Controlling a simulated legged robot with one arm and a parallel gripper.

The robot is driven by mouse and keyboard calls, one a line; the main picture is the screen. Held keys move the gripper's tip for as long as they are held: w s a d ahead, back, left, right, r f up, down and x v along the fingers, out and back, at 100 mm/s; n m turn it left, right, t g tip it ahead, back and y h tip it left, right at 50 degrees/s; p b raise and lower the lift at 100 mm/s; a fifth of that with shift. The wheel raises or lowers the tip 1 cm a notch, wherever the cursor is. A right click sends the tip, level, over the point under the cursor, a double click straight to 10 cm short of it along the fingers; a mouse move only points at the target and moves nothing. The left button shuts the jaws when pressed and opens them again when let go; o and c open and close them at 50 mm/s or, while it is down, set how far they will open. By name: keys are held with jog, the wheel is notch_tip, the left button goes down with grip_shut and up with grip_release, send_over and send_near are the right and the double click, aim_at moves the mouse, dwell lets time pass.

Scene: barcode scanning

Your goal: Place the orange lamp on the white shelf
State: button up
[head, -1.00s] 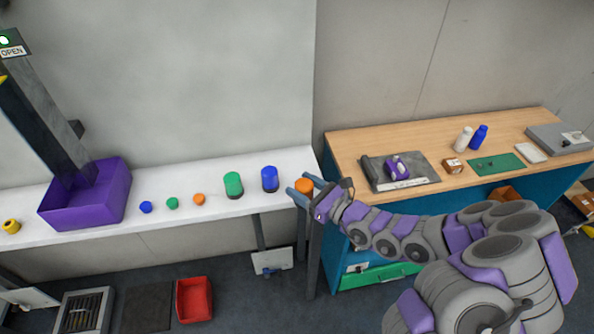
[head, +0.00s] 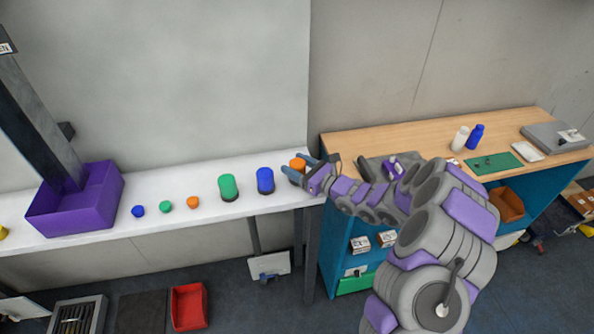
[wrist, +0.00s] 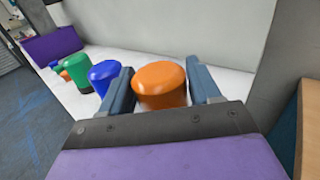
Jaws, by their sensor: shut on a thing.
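The orange lamp (head: 298,163) is at the right end of the white shelf (head: 160,182), to the right of the blue lamp (head: 265,182). My gripper (head: 295,170) reaches in from the right and is shut on the orange lamp. In the wrist view the orange lamp (wrist: 160,86) stands upright between the two blue-grey fingers (wrist: 163,92), with white surface behind it. Its lower part is hidden by the gripper, so I cannot tell whether its base touches the shelf.
A green lamp (head: 228,187) stands left of the blue one. Several small coloured buttons and a purple bin (head: 75,208) are further left. A wooden-topped bench (head: 400,140) with bottles and boards is on the right. A red bin (head: 188,307) is on the floor.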

jog(key=shift+f, duration=0.7)
jog(key=shift+r, duration=0.1)
jog(key=o, duration=1.1)
jog(key=shift+d, duration=0.1)
